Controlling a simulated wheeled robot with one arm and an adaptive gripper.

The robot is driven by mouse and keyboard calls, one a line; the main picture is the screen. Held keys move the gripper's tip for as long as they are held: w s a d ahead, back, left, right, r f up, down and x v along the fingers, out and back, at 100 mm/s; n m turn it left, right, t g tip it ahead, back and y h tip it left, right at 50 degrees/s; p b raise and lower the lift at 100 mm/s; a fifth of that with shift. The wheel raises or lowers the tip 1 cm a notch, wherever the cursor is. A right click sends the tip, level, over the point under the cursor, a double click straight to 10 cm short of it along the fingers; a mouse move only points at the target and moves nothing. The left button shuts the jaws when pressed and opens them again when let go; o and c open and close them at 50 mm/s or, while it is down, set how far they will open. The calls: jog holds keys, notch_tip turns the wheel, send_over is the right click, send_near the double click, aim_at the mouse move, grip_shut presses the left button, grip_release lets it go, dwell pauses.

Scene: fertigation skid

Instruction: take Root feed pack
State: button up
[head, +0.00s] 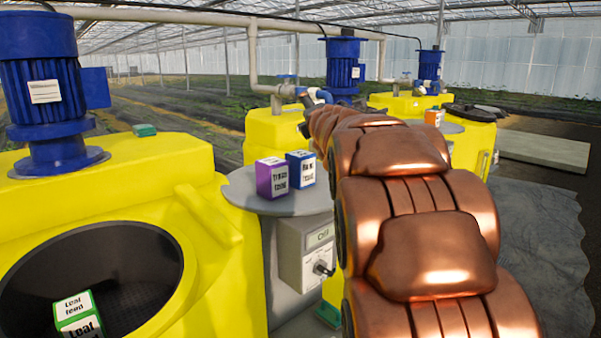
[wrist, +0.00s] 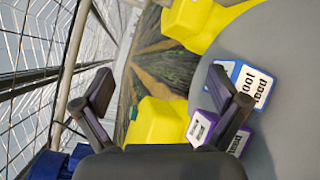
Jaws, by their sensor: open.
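A blue-and-white pack (head: 301,169) stands on a round grey table (head: 236,188) in the head view. Its label appears to read Root feed in the wrist view (wrist: 247,84), though the lettering is small in the head view. A purple-and-white pack (head: 271,177), labelled Trace feed, stands just left of it and also shows in the wrist view (wrist: 203,127). My gripper (wrist: 170,96) is open and empty, its fingers wide apart. Its right finger overlaps the purple pack in the wrist view, and contact cannot be told. My arm hides the gripper in the head view.
A green-and-white Leaf feed pack (head: 78,313) sits in the dark opening of the left yellow tank (head: 215,265). An orange pack (head: 433,117) stands farther back. A grey control box (head: 305,250) is below the table. Blue motors (head: 50,80) and pipes rise around the tanks.

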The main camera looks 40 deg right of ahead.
jog(key=w+r+n+t+y, duration=0.1)
jog(key=w+n+t+y, duration=0.1)
jog(key=n, duration=0.4)
jog(key=n+g+y+b, duration=0.1)
jog(key=n+g+y, duration=0.45)
jog(key=n, duration=0.75)
send_near(307, 155)
jog(key=shift+t+y, duration=0.55)
jog(key=shift+y, duration=0.1)
jog(key=x, duration=0.3)
jog(key=f+x, duration=0.1)
jog(key=x, duration=0.1)
jog(key=shift+s+d, duration=0.15)
jog(key=shift+d, duration=0.15)
jog(key=shift+w+f, duration=0.15)
jog(key=shift+w, duration=0.05)
jog(key=shift+p+x, duration=0.65)
jog(key=shift+x, duration=0.7)
jog(key=shift+p+x, duration=1)
jog(key=shift+x, duration=1.25)
jog(key=c, duration=1.6)
jog(key=shift+o, duration=0.2)
